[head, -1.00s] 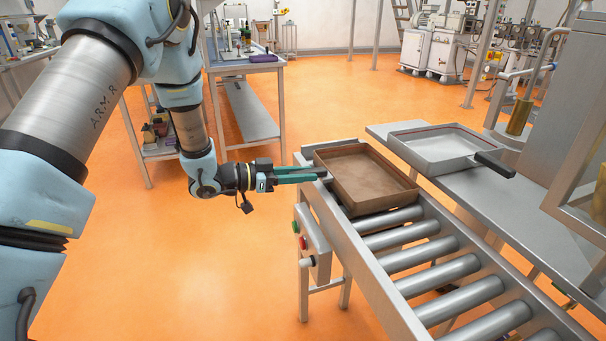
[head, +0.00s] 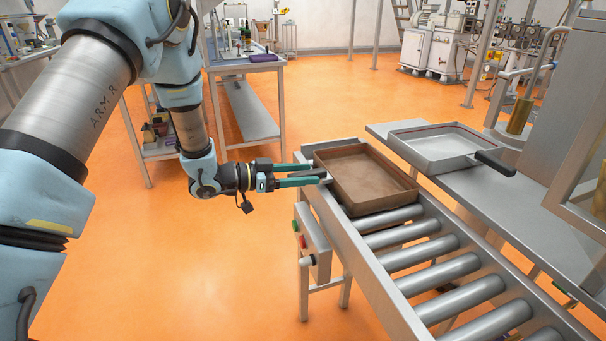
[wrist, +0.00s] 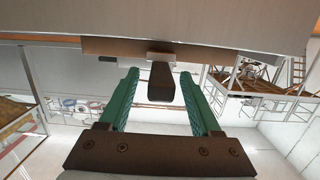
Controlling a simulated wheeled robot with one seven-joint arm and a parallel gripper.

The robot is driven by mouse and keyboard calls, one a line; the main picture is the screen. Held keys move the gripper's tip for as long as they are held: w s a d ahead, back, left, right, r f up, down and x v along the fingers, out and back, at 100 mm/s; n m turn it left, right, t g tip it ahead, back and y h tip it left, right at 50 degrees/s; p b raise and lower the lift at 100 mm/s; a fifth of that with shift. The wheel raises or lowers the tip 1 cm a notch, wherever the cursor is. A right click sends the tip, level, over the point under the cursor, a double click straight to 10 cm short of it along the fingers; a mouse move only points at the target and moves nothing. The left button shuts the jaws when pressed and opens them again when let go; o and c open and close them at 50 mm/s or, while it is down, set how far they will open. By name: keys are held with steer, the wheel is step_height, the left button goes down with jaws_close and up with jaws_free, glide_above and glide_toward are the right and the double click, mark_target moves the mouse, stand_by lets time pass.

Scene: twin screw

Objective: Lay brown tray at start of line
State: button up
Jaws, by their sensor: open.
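In the wrist view, the tray's dark stub handle (wrist: 160,82) sticks out between the open fingers (wrist: 159,76), with a gap on each side. The tray's wall (wrist: 115,46) shows just beyond the fingertips.
A grey metal tray (head: 438,147) with a black handle lies on the steel bench (head: 480,197) right of the line. A button box (head: 312,243) hangs on the line's left side. The rollers in front of the brown tray are bare. Orange floor lies open on the left.

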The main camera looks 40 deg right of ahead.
steer(key=b+v, duration=0.3)
steer(key=v, duration=0.7)
steer(key=shift+w+a, duration=0.2)
steer(key=shift+a, duration=0.1)
steer(key=shift+r, duration=0.15)
